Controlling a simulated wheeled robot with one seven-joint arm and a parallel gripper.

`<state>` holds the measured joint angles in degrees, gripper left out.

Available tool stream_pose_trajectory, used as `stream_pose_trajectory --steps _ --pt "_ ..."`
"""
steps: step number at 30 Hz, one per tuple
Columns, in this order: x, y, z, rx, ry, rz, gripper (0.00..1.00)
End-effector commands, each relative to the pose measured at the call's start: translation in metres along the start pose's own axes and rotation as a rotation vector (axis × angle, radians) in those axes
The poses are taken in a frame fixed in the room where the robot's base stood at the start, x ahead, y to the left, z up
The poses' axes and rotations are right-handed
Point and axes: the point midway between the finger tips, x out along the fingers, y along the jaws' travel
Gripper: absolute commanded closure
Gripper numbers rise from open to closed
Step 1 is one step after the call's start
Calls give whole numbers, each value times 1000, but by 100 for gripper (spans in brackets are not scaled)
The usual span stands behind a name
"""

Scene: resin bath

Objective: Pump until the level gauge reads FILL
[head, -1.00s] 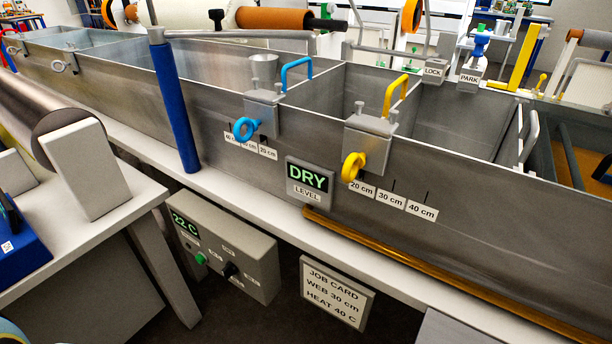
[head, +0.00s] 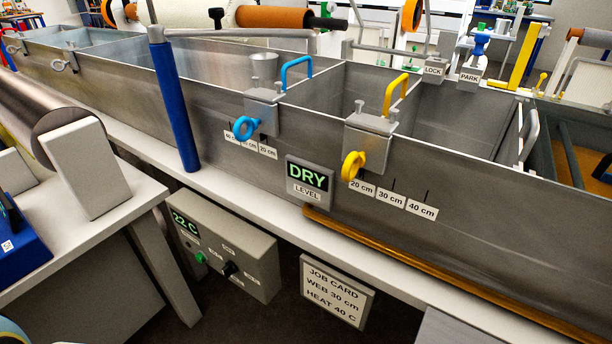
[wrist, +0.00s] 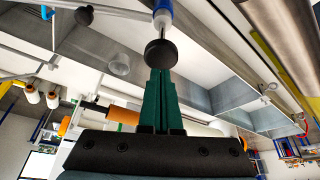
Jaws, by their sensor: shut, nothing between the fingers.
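The level gauge (head: 308,178) on the bath's front wall reads DRY in green letters. My gripper does not show in the head view.
The steel bath (head: 460,185) has blue (head: 245,128) and yellow (head: 352,165) clamp knobs on its front wall. A heater box (head: 225,250) reading 22 C and a job card (head: 337,292) hang below. A white table (head: 95,225) stands at left. A cup (head: 264,68) shows in the bath.

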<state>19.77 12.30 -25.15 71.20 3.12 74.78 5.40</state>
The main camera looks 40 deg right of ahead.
Motion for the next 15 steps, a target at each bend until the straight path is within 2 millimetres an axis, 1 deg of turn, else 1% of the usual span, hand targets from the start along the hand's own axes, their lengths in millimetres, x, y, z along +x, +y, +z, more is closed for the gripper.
stream_pose_trajectory --steps 4,6,15 --pt "0 0 0 0 0 0 100" --pt "4 0 2 0 -1 0 100" --pt "42 0 18 0 -1 0 100"
